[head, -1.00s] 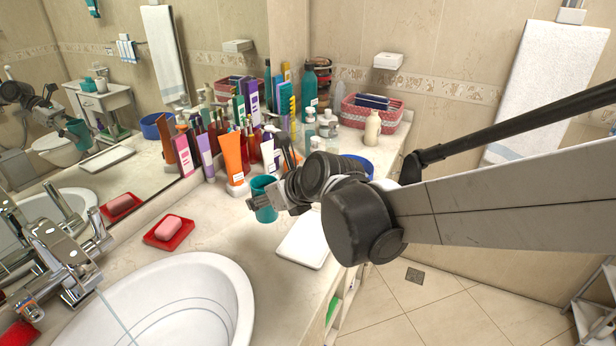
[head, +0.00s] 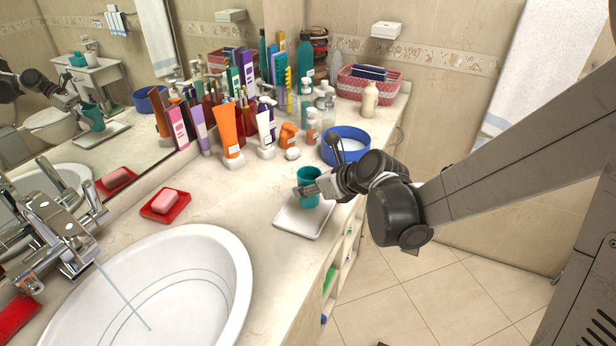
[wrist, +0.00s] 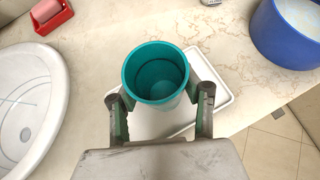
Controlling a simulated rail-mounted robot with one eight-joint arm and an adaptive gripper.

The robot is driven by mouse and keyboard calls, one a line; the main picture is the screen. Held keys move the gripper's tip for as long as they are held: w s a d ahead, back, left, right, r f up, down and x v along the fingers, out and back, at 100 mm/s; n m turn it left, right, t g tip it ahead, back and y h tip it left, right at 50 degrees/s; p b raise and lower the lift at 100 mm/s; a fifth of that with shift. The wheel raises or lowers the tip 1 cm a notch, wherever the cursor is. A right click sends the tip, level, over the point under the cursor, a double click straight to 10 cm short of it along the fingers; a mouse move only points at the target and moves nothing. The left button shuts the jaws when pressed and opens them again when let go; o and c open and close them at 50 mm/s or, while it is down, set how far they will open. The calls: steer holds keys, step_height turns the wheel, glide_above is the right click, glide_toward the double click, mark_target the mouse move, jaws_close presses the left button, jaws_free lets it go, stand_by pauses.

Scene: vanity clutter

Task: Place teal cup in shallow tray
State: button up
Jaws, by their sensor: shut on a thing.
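The teal cup (head: 309,184) is upright in my gripper (head: 318,190). In the wrist view the cup (wrist: 156,76) sits between the two fingers of my gripper (wrist: 158,98), which is shut on it. The shallow white tray (head: 291,219) lies on the counter by the front edge. The cup is over the tray's far part in the head view; the tray also shows below the cup in the wrist view (wrist: 222,84). I cannot tell whether the cup's base touches the tray, as the gripper and cup hide that spot.
A blue round container (head: 333,152) stands behind the cup. Several bottles and tubes, one an orange tube (head: 229,132), crowd the back by the mirror. A red soap dish (head: 165,207) and the sink (head: 160,290) are to the left.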

steer(key=shift+f, duration=0.8)
steer(key=shift+f, duration=0.1)
steer(key=shift+f, duration=0.1)
steer(key=o, duration=1.3)
steer(key=shift+c, duration=0.2)
